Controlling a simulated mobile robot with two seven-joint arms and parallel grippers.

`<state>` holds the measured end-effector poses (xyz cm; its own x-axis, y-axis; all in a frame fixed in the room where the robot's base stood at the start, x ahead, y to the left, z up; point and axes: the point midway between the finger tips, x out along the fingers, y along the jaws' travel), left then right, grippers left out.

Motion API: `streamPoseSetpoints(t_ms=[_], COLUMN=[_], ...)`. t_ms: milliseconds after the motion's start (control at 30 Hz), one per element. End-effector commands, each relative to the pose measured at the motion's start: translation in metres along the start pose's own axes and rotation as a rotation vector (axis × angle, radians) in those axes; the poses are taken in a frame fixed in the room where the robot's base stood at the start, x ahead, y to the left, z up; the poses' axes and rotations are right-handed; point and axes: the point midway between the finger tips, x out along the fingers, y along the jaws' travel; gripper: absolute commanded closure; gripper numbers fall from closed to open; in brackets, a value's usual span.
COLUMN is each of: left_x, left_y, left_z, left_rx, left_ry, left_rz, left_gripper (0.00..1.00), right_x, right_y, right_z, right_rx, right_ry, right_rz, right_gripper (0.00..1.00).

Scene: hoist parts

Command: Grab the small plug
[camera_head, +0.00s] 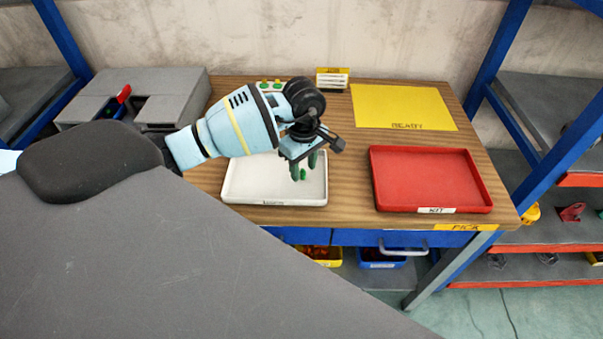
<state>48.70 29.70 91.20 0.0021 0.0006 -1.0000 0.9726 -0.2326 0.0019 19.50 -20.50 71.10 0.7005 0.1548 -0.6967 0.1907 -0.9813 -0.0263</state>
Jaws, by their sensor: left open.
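A small green piece, which looks like the small plug (303,174), is in the white tray (245,191) on the wooden bench. My left gripper (303,170) points down over this tray with its fingers open. The green piece shows between and just below the fingertips. I cannot tell whether the fingers touch it. The gripper and wrist hide part of the tray's back. My right gripper is not in view.
A red tray (430,178) marked KIT is empty to the right. A yellow READY mat (402,107) lies bare behind it. A small card holder (332,78) and a box with green buttons stand at the back. A grey fixture (170,97) with a red lever is at the left.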

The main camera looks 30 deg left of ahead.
Motion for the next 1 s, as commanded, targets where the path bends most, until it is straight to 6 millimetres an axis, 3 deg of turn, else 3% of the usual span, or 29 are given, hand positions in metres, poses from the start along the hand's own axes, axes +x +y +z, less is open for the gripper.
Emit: streamPoseSetpoints(t_ms=[333,633,1000], left_x=[0.0089,0.0086,0.008], left_y=[-0.0003,-0.0003,-0.0002], left_z=[0.0004,0.0003,0.0002], left_rx=[0.001,0.001,0.001], left_ry=[-0.001,-0.001,-0.001], left_rz=[-0.001,-0.002,-0.001], left_gripper=[0.6,0.99,1.0], right_x=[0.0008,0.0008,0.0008], right_y=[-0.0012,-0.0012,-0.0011], right_z=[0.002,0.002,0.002], right_rx=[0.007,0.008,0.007], right_ry=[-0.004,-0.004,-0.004], right_rz=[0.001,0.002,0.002], right_gripper=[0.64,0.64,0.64])
